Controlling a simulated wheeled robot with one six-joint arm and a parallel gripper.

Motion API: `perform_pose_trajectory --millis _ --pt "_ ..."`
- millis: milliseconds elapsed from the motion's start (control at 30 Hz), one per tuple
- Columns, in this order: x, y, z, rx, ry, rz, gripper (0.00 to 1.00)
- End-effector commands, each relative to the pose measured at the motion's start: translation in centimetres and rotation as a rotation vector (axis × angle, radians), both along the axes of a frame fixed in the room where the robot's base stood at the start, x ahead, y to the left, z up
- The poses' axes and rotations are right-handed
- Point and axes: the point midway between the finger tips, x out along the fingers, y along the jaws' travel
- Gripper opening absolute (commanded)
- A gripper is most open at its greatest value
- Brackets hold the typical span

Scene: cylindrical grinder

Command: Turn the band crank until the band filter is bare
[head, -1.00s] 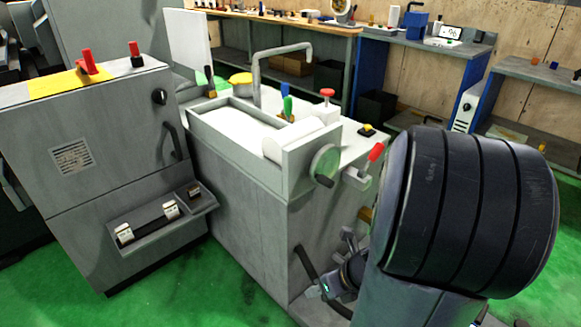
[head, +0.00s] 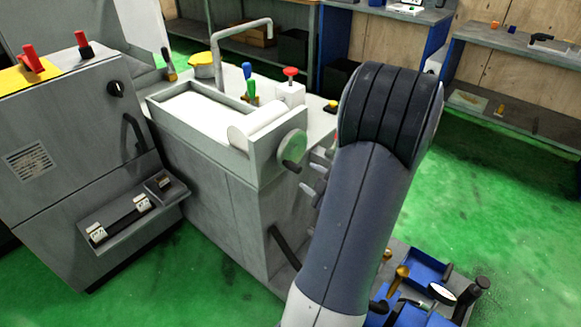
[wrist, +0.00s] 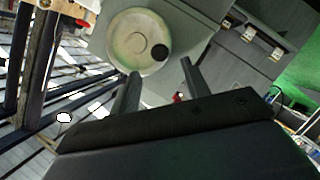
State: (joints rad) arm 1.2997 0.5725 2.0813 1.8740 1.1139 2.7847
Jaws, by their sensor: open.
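The band crank (head: 292,150) is a pale green-grey disc with a dark handle on the front end of the filter tank. In the wrist view the crank disc (wrist: 125,42) fills the upper middle, and its round black handle (wrist: 160,52) faces me. The band filter (head: 193,110) is a tray covered by a white band, with a white roll beside the crank. My gripper (wrist: 160,70) is open and empty, its fingers pointing toward the handle but seemingly short of it. In the head view the gripper (head: 318,172) is just right of the crank, partly hidden by my arm.
A red mushroom button (head: 290,72) and green and blue handled tools (head: 250,82) stand behind the roll. A grey cabinet (head: 70,150) with red levers is at left. Blue bins (head: 430,268) are low right. Green floor is open at right.

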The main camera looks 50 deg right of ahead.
Motion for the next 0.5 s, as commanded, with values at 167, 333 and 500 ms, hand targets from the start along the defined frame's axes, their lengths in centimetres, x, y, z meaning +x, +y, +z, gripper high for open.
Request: perform_pose_trajectory --millis 167,333,500 --pt "3.2 -0.5 -1.1 -0.001 0.001 0.008 0.44" --pt "6.0 -1.0 -1.9 -0.001 0.002 0.006 0.44" --pt "7.7 -1.5 -2.3 -0.001 0.003 0.004 0.44"
